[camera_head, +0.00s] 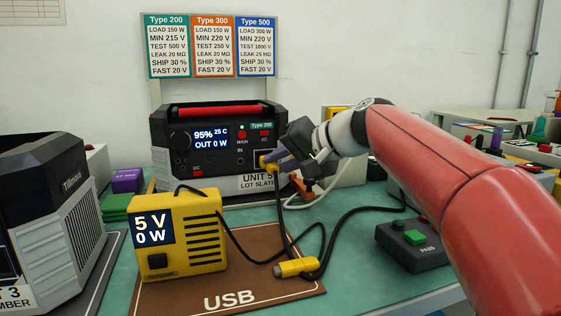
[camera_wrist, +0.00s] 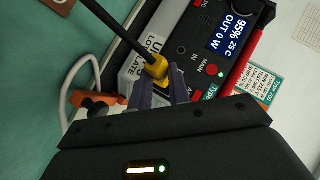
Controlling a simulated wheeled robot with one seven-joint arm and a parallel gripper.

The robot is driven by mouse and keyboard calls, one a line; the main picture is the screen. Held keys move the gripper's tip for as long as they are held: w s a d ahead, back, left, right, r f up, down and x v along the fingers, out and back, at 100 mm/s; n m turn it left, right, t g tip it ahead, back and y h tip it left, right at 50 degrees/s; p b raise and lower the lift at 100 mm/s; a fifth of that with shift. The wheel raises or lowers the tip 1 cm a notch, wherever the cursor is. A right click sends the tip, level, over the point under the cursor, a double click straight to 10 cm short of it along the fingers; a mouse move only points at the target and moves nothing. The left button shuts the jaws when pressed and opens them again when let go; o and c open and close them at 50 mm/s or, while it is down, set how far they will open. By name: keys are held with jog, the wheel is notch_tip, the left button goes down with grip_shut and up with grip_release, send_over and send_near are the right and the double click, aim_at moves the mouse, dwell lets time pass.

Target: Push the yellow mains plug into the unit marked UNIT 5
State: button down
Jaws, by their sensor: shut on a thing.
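UNIT 5 (camera_head: 215,150) is a dark power unit with a red handle, standing at the back of the bench. Its screen reads 95%, 25 C, OUT 0 W. My gripper (camera_head: 274,158) is at the right of its front panel, shut on the yellow mains plug (camera_head: 268,165), at the socket area. In the wrist view, the plug (camera_wrist: 157,68) sits between the fingertips (camera_wrist: 160,84), close against the unit's face (camera_wrist: 180,45), with its black cable running to the upper left. The fingers hide the socket, so I cannot tell how far the plug is in.
A yellow 5 V, 0 W box (camera_head: 180,235) and a yellow connector (camera_head: 297,267) lie on the brown USB mat (camera_head: 235,285). An orange clip (camera_head: 301,185) with a white cable is right of the unit. A button box (camera_head: 414,243) and another unit (camera_head: 50,220) flank the mat.

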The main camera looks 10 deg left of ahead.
jog(key=shift+w+a+r+p, duration=0.1)
jog(key=shift+w+a+p, duration=0.2)
jog(key=shift+w, duration=0.2)
jog(key=shift+w+a+p, duration=0.2)
jog(key=shift+w+p, duration=0.1)
jog(key=shift+w, duration=0.2)
jog(key=c, duration=1.2)
grip_release()
jog(key=shift+c, duration=0.2)
